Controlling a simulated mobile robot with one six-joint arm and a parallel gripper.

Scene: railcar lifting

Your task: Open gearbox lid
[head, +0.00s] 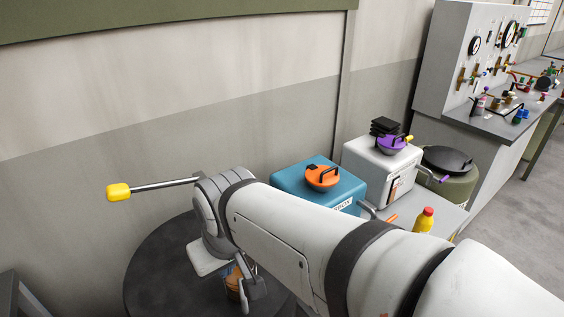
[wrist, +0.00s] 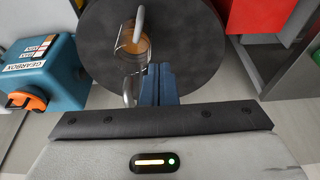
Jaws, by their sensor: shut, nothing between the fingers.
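The gearbox is a blue box (head: 290,187) with an orange round lid (head: 322,177) on top, seated on it, with a dark bar handle across it. In the wrist view the gearbox (wrist: 55,80) is at the left, with its label facing the camera and the orange lid (wrist: 27,103) at its lower left. My gripper (wrist: 160,70) shows as dark blue fingers pressed together, empty, over the round dark table. It is well to the right of the gearbox in that view and apart from the lid. In the head view my arm hides part of the gearbox's front.
The round dark table (head: 150,270) holds a copper-coloured cup-like part (wrist: 133,50) with a metal hook, close beside my fingers. A white box (head: 375,165) with a purple lid, a yellow bottle (head: 424,219) and a green drum (head: 455,188) stand right of the gearbox.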

